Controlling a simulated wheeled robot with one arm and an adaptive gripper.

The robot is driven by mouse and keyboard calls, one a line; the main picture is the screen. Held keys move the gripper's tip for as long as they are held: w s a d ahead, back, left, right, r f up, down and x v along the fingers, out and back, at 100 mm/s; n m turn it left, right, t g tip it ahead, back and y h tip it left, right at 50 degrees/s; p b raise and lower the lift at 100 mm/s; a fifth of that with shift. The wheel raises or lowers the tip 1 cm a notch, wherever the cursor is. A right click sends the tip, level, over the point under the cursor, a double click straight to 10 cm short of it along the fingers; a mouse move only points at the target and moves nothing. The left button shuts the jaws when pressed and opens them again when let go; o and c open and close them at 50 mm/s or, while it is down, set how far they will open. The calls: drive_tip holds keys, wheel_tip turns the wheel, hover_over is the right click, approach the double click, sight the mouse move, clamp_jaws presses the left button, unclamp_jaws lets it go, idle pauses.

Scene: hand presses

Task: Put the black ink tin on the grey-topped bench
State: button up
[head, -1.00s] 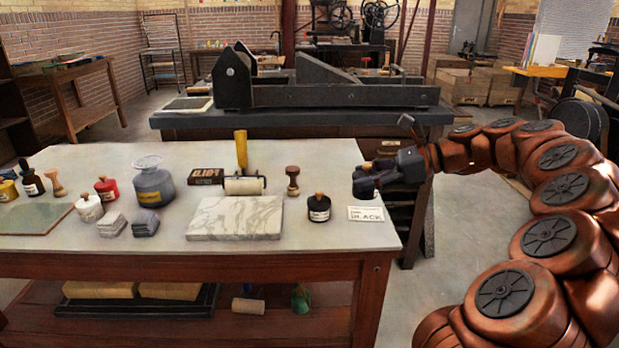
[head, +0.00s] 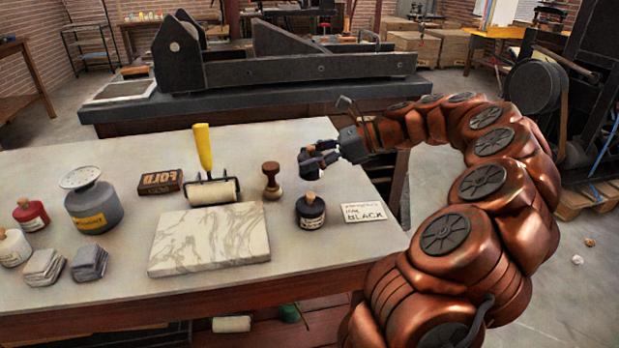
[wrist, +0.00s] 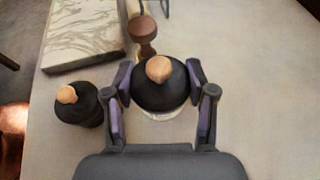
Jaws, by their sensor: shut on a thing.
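My gripper (head: 318,158) is shut on a black ink tin (wrist: 152,98) with a cork-coloured knob. In the wrist view a finger presses each side of it, and a pale label edge shows low on it. A similar black container (head: 310,213) with a cork stands on that table, left of the held tin in the wrist view (wrist: 78,106). A dark grey-topped bench (head: 280,96) stands behind, carrying a black press.
A card reading BLACK (head: 363,213) lies beside the standing container. A wooden stamp (head: 271,182), ink roller (head: 211,191), marble slab (head: 212,240) and grey can (head: 94,207) occupy the table. The dark bench has bare top near its front edge.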

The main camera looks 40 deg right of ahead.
sight(312, 174)
drive_tip(key=shift+f+b, duration=0.4)
drive_tip(key=shift+f, duration=1.75)
drive_tip(key=o, duration=1.4)
drive_tip(key=shift+f, duration=0.1)
drive_tip(key=shift+c, duration=0.2)
drive_tip(key=shift+s, duration=0.15)
drive_tip(key=p+v, duration=0.2)
drive_tip(key=v, duration=0.9)
drive_tip(key=shift+d, duration=0.1)
drive_tip(key=shift+s+d+r, duration=0.2)
drive_tip(key=shift+d, duration=0.05)
